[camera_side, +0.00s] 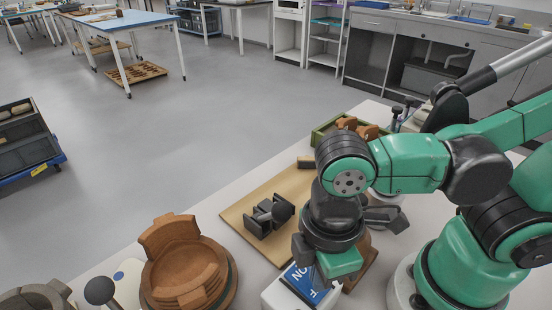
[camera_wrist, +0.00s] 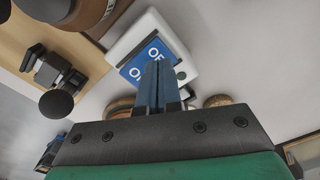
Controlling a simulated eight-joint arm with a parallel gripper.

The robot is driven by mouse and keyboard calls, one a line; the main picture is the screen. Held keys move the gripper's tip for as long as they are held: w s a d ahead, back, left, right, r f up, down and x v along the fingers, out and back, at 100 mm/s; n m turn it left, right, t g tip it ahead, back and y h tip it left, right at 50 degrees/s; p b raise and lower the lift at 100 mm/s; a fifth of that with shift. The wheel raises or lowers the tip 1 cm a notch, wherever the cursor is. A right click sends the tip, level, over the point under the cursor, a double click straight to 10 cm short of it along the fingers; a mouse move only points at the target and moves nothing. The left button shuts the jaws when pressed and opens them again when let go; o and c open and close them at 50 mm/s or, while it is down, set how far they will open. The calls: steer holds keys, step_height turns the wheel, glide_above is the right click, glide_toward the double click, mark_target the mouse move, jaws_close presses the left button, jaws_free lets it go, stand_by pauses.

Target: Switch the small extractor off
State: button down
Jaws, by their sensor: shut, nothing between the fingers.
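A white box (camera_side: 290,296) with a blue label (camera_side: 301,283) stands at the front edge of the side view, partly covered by my gripper. The label's lettering reads partly "ON" and "F". In the wrist view, the white box (camera_wrist: 187,50) and its blue label (camera_wrist: 139,69) lie just beyond my fingers, with a small dark round spot (camera_wrist: 181,75) at its near corner. My gripper (camera_wrist: 158,66) is shut and empty, its fingertips overlapping the label in the picture. Whether they touch it, I cannot tell. In the side view the fingertips are hidden.
A brown reassembled pot (camera_side: 187,268) stands left of the box. A dark clamp-like holder (camera_side: 268,215) with a round knob sits on the tan board (camera_side: 240,218). A green tray (camera_side: 327,131) with brown sherds is behind my arm. A dark ball-topped rod (camera_side: 100,290) stands at front left.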

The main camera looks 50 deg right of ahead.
steer(key=shift+r, duration=2.35)
steer(key=w+d+m+t, duration=0.7)
steer(key=w+d+m, duration=0.5)
steer(key=shift+d+r, duration=0.3)
steer(key=shift+d, duration=0.05)
steer(key=shift+w, duration=0.1)
